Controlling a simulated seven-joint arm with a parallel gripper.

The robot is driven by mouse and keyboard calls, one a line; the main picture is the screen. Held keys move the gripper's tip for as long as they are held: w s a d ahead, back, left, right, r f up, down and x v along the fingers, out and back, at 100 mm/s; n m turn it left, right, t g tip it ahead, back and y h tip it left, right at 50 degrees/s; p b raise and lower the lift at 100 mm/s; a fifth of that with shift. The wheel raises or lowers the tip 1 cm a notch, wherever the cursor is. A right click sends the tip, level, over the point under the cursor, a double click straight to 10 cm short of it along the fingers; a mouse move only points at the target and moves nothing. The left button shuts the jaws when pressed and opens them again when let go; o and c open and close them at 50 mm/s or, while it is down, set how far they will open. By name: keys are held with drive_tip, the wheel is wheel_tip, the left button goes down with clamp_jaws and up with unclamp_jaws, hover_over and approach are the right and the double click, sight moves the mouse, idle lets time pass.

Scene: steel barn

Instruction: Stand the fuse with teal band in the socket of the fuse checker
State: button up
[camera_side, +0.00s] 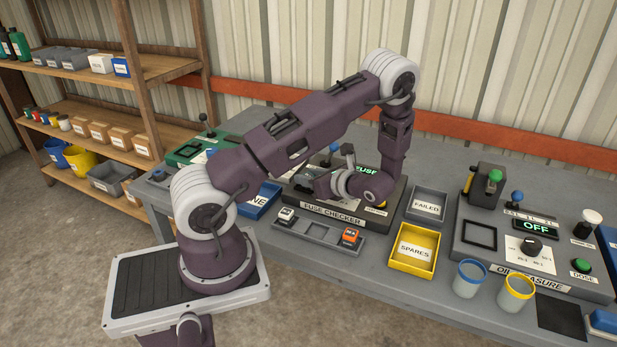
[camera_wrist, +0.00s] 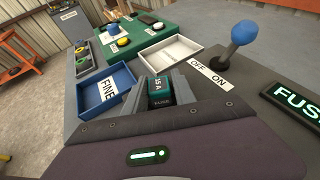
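The fuse with teal band (camera_wrist: 160,92), marked 15 A, sits between the fingers of my gripper (camera_wrist: 162,88) in the wrist view. The fingers appear closed on its two sides. The fuse checker (camera_side: 378,224) is a dark box on the bench with a lit FUSE display (camera_side: 367,170) and a blue-knobbed lever (camera_wrist: 243,33) by an OFF/ON label. My gripper is over the checker; in the side view my wrist covers the fingers and fuse. The socket is not visible, so I cannot tell whether the fuse's lower end is in it.
A grey rack (camera_side: 318,232) in front holds a white fuse (camera_side: 286,214) and an orange fuse (camera_side: 350,235). A blue FINE tray (camera_wrist: 92,99) and a pale tray (camera_wrist: 158,59) lie beside the checker. A FAILED tray (camera_side: 438,217), yellow SPARES tray (camera_side: 411,265) and oil measure box (camera_side: 480,267) stand right.

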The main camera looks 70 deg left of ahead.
drive_tip(key=shift+s+d+f, duration=0.15)
drive_tip(key=shift+s+f, duration=0.2)
drive_tip(key=shift+f, duration=0.05)
drive_tip(key=v, duration=0.4)
drive_tip(key=r+v, duration=0.1)
drive_tip(key=v, duration=0.7)
drive_tip(key=shift+w+r, duration=0.2)
drive_tip(key=shift+r, duration=0.15)
drive_tip(key=s+d+r+n+t+h, duration=0.5)
drive_tip(key=s+d+r+n+h, duration=0.1)
drive_tip(key=d, duration=0.4)
drive_tip(key=s+d+r+n+t+h, duration=0.5)
drive_tip(key=s+d+r+n+h, duration=0.1)
drive_tip(key=d+r, duration=0.4)
drive_tip(key=shift+s+d+r+n+h, duration=0.35)
drive_tip(key=shift+s+r+n, duration=0.5)
drive_tip(key=shift+s, duration=0.3)
